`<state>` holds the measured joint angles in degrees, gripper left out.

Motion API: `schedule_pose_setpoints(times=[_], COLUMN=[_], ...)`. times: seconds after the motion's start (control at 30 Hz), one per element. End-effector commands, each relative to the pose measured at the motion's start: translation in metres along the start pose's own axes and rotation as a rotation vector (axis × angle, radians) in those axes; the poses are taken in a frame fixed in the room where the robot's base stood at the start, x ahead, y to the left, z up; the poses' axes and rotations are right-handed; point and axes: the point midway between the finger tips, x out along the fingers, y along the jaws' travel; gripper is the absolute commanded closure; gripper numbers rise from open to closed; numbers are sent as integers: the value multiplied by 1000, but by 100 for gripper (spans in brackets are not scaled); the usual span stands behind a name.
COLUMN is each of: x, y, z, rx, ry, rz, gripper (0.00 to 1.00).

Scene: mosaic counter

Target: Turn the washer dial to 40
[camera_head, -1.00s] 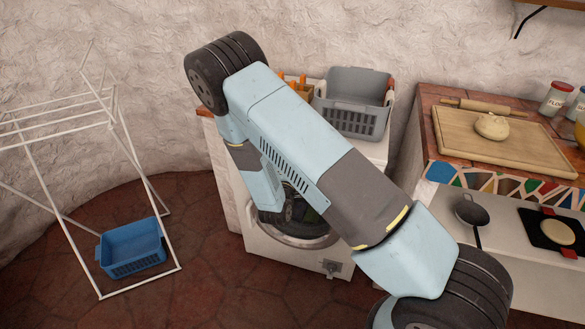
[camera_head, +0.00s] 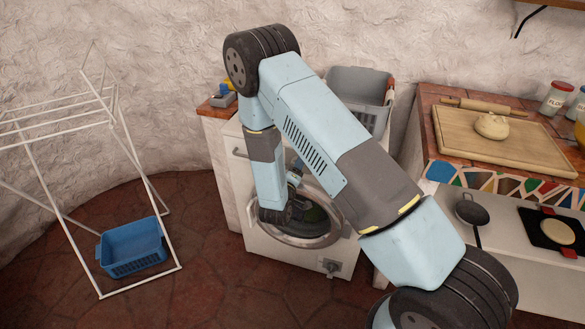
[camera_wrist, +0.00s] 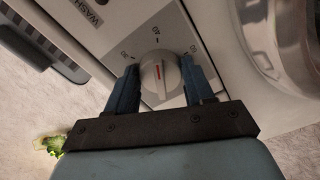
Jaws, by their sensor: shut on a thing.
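The washer (camera_head: 262,235) is white with a round glass door and stands against the wall. In the wrist view its dial (camera_wrist: 165,86) is a light grey knob with a red line, on a grey panel with number marks around it. My gripper (camera_wrist: 160,64) is shut on the dial, one dark blue finger on each side of the knob. In the head view my arm hides the dial and most of the gripper.
A grey basket (camera_head: 357,88) stands on top of the washer. The tiled counter (camera_head: 425,105) at right holds a board (camera_head: 500,143) with dough. A white drying rack (camera_head: 128,150) and blue basket (camera_head: 133,247) stand at left. The floor between rack and washer is clear.

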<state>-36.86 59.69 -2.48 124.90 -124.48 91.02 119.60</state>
Motion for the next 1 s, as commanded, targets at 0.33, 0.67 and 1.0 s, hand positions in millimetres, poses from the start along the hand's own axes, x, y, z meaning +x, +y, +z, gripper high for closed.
schedule_pose_setpoints(times=[0.33, 0.67, 1.0], x=[1, 0, 0], y=[-2, -3, -2], z=[3, 2, 2], rx=[87, 94, 94], ry=[-7, -5, -3], rz=[-5, -6, -5], gripper=[78, 78, 25])
